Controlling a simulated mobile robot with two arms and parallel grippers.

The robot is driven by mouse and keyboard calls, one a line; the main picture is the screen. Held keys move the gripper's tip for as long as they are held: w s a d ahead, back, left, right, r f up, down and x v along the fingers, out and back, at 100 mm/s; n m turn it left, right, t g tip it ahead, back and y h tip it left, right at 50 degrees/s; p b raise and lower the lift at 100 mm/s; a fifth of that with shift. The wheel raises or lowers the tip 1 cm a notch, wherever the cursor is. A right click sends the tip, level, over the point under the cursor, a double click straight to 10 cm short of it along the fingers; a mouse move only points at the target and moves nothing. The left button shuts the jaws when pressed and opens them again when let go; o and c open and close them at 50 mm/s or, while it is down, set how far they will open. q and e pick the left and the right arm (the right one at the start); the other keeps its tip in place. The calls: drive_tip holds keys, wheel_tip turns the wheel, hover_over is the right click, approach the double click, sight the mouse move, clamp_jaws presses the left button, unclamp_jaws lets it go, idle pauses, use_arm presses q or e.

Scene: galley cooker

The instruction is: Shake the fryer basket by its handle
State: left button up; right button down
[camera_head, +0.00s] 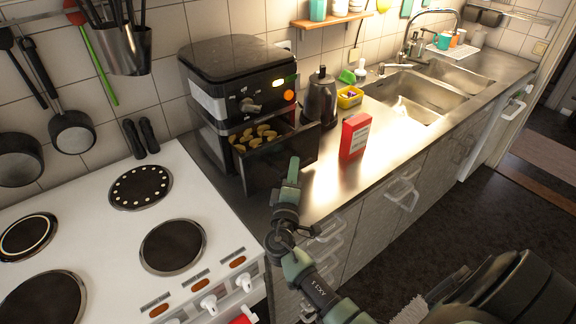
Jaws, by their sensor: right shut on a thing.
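The air fryer (235,65) is a black and silver box on the steel counter, left of the kettle. Its dark fryer basket (310,142) is pulled out at the front and holds several yellow-brown pieces of food (262,137). My right gripper (292,172) is at the front of the basket, shut on its handle. The handle itself is hidden behind the gripper, so its exact grip cannot be seen. My left gripper is not in view.
A red box (354,136) stands on the counter close right of the basket. A dark kettle (320,98) and a yellow tub (349,97) stand behind. The white stove (95,210) is at left. The counter right of the red box is clear up to the sink (415,90).

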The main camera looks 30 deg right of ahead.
drive_tip(key=s, duration=0.5)
drive_tip(key=shift+s+d+b, duration=0.2)
drive_tip(key=shift+s+b, duration=0.1)
drive_tip(key=shift+s, duration=0.1)
drive_tip(key=shift+w, duration=0.1)
drive_tip(key=c, duration=1.3)
unclamp_jaws()
drive_tip(key=shift+s+a+f, duration=0.1)
drive_tip(key=shift+s+a, duration=0.1)
drive_tip(key=b+v, duration=0.3)
drive_tip(key=v, duration=0.3)
drive_tip(key=shift+s+a, duration=0.4)
drive_tip(key=shift+s, duration=0.05)
